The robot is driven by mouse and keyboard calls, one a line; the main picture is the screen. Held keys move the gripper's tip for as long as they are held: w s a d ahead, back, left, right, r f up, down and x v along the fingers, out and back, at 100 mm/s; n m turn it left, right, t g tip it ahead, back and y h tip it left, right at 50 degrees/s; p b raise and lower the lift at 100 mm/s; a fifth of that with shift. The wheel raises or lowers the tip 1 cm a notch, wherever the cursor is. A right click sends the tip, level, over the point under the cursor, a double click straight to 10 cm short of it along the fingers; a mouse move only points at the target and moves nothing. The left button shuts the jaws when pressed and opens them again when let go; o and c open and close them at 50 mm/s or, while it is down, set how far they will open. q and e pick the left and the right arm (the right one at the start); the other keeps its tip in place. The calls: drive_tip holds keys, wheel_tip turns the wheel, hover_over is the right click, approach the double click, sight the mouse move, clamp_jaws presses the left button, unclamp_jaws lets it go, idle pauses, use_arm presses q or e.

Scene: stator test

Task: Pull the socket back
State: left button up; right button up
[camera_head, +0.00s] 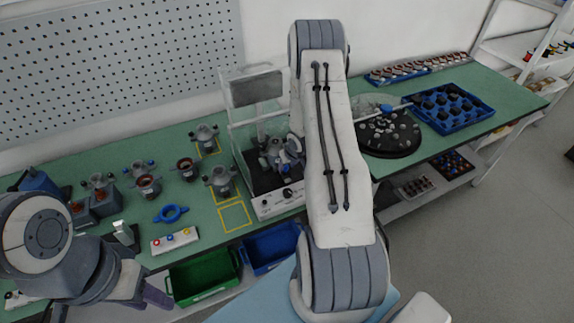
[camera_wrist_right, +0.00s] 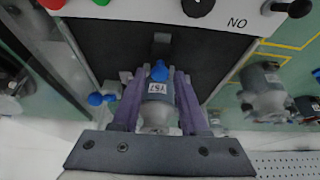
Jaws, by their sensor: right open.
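The test station (camera_head: 278,203) is a clear-walled box with a dark floor on the green bench. A grey motor-like part (camera_head: 272,150) stands inside it, partly hidden by my right arm. In the right wrist view, my right gripper (camera_wrist_right: 157,95) is open, its purple fingers on either side of the grey part (camera_wrist_right: 156,112). Contact is unclear. A blue knob (camera_wrist_right: 159,71) sits at the part's end, near a dark block (camera_wrist_right: 162,44). A blue-tipped piece (camera_wrist_right: 101,98) is beside the left finger. I cannot tell which is the socket. My left gripper (camera_head: 152,296) is low at left, its fingertips unclear.
A similar grey part (camera_wrist_right: 264,92) stands outside the station. A round black tray (camera_head: 390,147) and a blue crate (camera_head: 478,115) are at right. Green (camera_head: 203,279) and blue bins sit below.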

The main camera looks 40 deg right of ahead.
drive_tip(key=shift+p+v, duration=1.25)
drive_tip(key=shift+v, duration=1.45)
